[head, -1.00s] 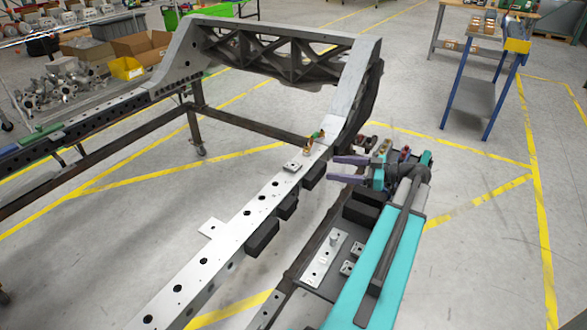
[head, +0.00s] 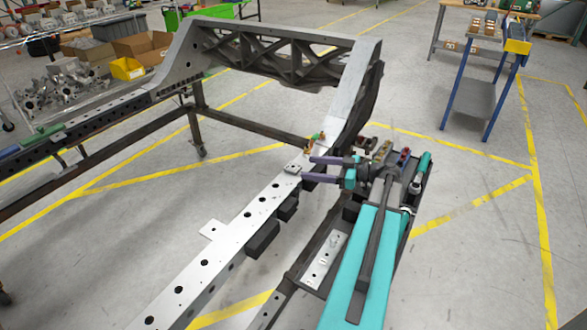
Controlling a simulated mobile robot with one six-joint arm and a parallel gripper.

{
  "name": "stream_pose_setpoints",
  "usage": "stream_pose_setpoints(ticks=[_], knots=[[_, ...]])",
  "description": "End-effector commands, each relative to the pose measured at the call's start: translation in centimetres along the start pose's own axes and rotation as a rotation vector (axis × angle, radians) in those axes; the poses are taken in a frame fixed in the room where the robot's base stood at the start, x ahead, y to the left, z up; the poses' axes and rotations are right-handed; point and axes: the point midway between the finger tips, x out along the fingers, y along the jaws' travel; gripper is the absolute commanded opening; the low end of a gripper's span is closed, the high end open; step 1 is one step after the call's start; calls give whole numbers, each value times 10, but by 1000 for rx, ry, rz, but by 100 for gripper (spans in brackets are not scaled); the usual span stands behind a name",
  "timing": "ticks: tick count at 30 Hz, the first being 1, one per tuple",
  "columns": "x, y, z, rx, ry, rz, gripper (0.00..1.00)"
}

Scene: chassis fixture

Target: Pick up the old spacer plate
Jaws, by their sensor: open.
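A small grey plate (head: 292,168) with a raised centre lies on top of the near chassis rail (head: 262,207); I take it to be the old spacer plate. My gripper (head: 311,169) comes in from the right with its two dark fingers pointing left. It is open and empty. Its fingertips are just right of the small plate, near the rail's right edge. I cannot tell whether a fingertip touches the plate or how high the fingers are above the rail.
A brass and green piece (head: 316,139) sits on the rail behind my gripper. A flat tab (head: 213,230) sticks out left of the rail. Dark blocks (head: 262,239) hang on its right side. A light plate (head: 325,262) lies on a dark tray, partly covered by my arm.

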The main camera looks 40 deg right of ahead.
Motion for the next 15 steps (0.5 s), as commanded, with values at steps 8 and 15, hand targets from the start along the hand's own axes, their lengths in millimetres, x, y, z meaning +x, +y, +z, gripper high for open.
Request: stream_pose_setpoints(ticks=[8, 15], knots=[[0, 0, 0, 0, 0, 1, 64], [13, 0, 2, 0, 0, 0, 64]])
